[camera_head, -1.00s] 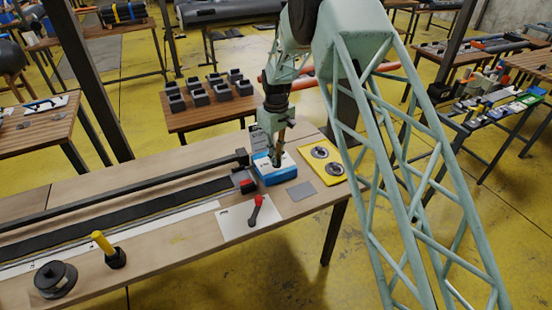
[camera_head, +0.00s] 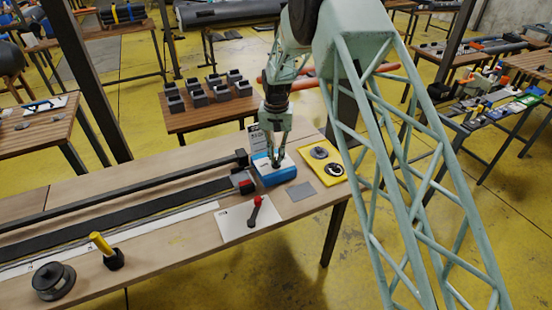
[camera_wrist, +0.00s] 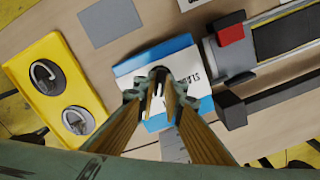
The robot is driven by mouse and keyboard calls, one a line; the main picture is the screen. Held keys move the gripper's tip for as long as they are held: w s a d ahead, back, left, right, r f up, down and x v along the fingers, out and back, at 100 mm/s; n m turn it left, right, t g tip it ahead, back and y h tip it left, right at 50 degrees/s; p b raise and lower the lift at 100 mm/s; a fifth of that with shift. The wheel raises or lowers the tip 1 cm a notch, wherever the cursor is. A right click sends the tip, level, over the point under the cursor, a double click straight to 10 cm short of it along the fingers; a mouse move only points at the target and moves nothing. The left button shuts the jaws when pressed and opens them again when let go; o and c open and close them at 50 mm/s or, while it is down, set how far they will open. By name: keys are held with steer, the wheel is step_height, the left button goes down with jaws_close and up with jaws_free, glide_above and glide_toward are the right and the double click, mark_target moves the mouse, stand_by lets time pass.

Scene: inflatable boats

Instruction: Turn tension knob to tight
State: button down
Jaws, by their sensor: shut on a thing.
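The tension knob box is blue with a white top (camera_head: 283,174) and stands near the right end of the long wooden bench. In the wrist view its white top (camera_wrist: 128,83) carries black lettering, partly hidden, that seems to begin "SLA". My gripper (camera_head: 275,163) points straight down at the box top. In the wrist view its fingers (camera_wrist: 160,84) are shut on the small dark tension knob (camera_wrist: 158,72) at the middle of the box. The fingers hide most of the knob, so I cannot tell which mark it points to.
A yellow plate with two round metal parts (camera_head: 332,181) lies right of the box. A grey square (camera_head: 301,191) and a white plate with a red-knobbed lever (camera_head: 257,202) lie in front. A rail with a black strip (camera_head: 130,213) runs left. A printed card (camera_head: 256,139) stands behind.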

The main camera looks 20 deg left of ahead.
steer(key=m, duration=0.5)
steer(key=shift+d, duration=0.1)
steer(key=shift+m, duration=0.4)
steer(key=c, duration=2.7)
jaws_free()
steer(key=shift+r, duration=0.15)
steer(key=shift+r, duration=5.85)
